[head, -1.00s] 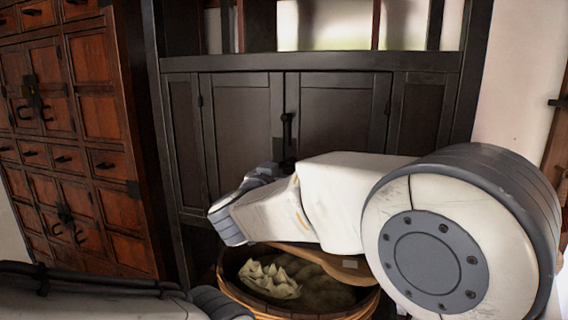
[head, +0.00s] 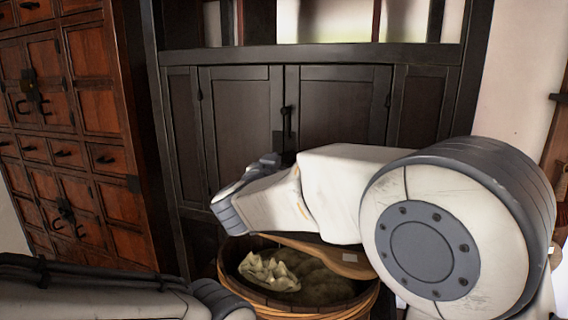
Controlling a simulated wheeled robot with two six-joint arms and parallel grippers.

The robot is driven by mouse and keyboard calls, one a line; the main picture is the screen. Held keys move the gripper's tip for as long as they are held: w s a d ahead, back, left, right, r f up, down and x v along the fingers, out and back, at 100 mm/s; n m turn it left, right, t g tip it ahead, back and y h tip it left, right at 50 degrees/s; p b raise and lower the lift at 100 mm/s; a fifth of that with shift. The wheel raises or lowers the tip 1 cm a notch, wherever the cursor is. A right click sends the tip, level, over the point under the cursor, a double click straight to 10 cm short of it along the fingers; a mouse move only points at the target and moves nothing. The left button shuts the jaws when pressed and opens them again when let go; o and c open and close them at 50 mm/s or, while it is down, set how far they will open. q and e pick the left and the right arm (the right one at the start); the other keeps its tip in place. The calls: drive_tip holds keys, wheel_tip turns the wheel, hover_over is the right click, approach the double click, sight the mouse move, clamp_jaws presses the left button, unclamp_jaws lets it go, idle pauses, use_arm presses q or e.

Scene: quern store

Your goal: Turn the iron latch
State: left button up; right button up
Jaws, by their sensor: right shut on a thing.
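The black iron latch (head: 287,113) is on the seam between the two dark cabinet doors, a small knob with a narrow bar hanging below it. My right arm reaches across from the right, and its wrist covers the space below the latch. My right gripper (head: 277,146) is mostly hidden behind that wrist; only a dark part shows at the latch's lower end. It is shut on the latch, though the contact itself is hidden. My left arm lies low at the left, with its gripper out of view.
The dark cabinet (head: 334,108) has both doors closed. A red-brown drawer chest (head: 100,110) with iron fittings stands at the left. Below my right arm a round wooden tub (head: 238,288) holds a pale crumpled cloth (head: 268,271), with a wooden paddle (head: 345,262) across it.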

drive_tip(key=m+b, duration=0.2)
drive_tip(key=m, duration=0.2)
drive_tip(key=shift+f+b, duration=0.15)
drive_tip(key=shift+b, duration=0.15)
drive_tip(key=m+b, duration=0.4)
drive_tip(key=m, duration=0.1)
drive_tip(key=m+b, duration=0.3)
drive_tip(key=m, duration=0.1)
drive_tip(key=shift+m, duration=0.4)
drive_tip(key=shift+m+b, duration=1.1)
drive_tip(key=shift+m, duration=0.6)
drive_tip(key=o, duration=1.4)
drive_tip(key=b+v, duration=0.2)
drive_tip(key=v, duration=0.8)
drive_tip(key=shift+s+a, duration=0.1)
drive_tip(key=shift+s, duration=0.15)
